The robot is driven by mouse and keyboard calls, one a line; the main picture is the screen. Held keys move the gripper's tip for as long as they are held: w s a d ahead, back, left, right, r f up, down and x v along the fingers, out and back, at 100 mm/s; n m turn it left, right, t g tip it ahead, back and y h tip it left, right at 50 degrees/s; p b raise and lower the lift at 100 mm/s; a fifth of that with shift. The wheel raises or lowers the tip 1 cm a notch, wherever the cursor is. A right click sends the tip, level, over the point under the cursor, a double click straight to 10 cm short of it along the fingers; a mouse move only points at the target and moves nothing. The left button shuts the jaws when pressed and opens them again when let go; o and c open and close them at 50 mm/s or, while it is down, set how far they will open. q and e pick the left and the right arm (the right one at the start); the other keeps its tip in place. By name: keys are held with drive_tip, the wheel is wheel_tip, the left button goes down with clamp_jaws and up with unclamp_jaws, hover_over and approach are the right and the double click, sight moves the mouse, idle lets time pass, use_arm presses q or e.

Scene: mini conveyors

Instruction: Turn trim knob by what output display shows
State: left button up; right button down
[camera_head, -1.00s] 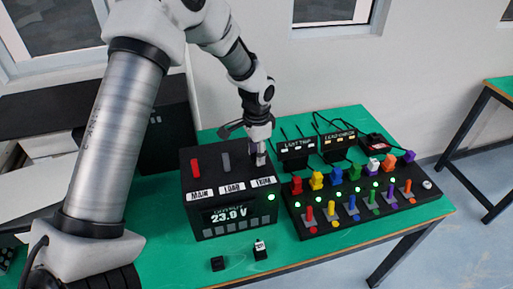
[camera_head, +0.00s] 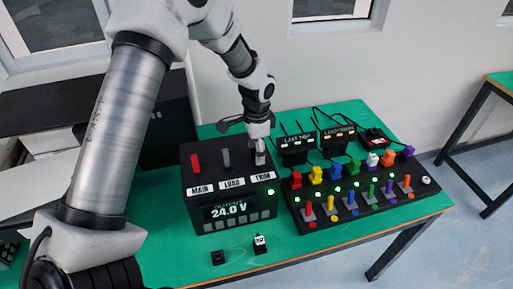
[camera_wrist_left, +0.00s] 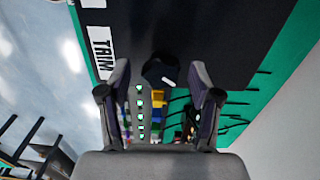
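The black power box (camera_head: 203,222) stands on the green table, with switches or knobs over the labels MAIN, LOAD and TRIM (camera_head: 263,177). Its output display (camera_head: 228,211) reads 24.0 V. My left gripper (camera_head: 260,154) is at the trim position on top of the box and largely hides the knob in the head view. In the left wrist view the dark round trim knob (camera_wrist_left: 160,70) with a white mark lies between the fingertips. The fingers look open, with a gap on each side. My right gripper is not in view.
Right of the box is a black panel (camera_head: 340,222) with coloured levers, coloured pieces and green lights. Behind it stand two labelled black boxes (camera_head: 296,149) with wires. Two small blocks (camera_head: 218,257) are in front of the power box. The table's right front corner is clear.

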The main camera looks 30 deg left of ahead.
use_arm(q)
drive_tip(key=shift+w, duration=0.1)
wheel_tip(320, 180, up, 12)
idle(0.5)
